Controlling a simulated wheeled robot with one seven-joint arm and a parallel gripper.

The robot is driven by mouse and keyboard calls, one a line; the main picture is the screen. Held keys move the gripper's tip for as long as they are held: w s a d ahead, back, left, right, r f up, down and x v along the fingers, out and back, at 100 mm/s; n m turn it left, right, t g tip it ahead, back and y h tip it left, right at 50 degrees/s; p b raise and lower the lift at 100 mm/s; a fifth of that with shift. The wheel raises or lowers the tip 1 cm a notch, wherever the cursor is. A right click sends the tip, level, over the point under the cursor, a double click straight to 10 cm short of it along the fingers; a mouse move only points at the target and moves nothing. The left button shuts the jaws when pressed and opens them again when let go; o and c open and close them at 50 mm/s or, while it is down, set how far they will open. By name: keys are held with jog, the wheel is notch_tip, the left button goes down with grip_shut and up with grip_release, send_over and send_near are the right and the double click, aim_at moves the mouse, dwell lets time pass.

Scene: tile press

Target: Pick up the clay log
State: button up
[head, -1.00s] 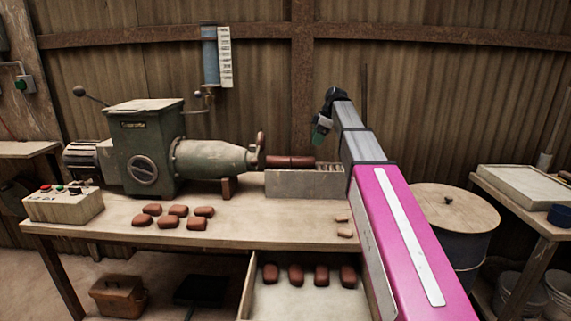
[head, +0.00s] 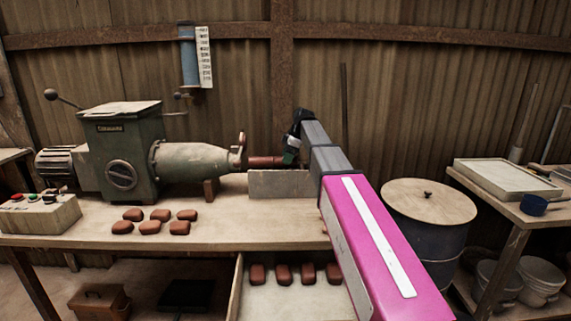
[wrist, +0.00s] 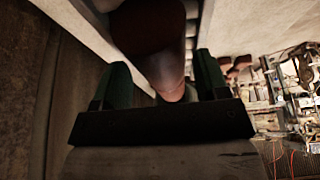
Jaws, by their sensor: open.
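The clay log (head: 266,161) is a reddish-brown cylinder lying in the pale trough (head: 281,184) at the mouth of the green press (head: 125,150). My gripper (head: 289,158) is over the right part of the trough, and its fingers and arm hide that end of the log. In the wrist view the log (wrist: 160,45) runs between the two green fingers of my open gripper (wrist: 158,78), with a finger on each side. I cannot tell whether either finger touches it.
Several brown clay pieces (head: 150,227) lie on the bench (head: 225,232) in front of the press. More sit in an open drawer (head: 290,303) below. A lidded drum (head: 430,203) and a side table (head: 507,182) stand to the right.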

jog(key=shift+x, duration=0.9)
jog(key=c, duration=1)
jog(key=shift+o, duration=0.2)
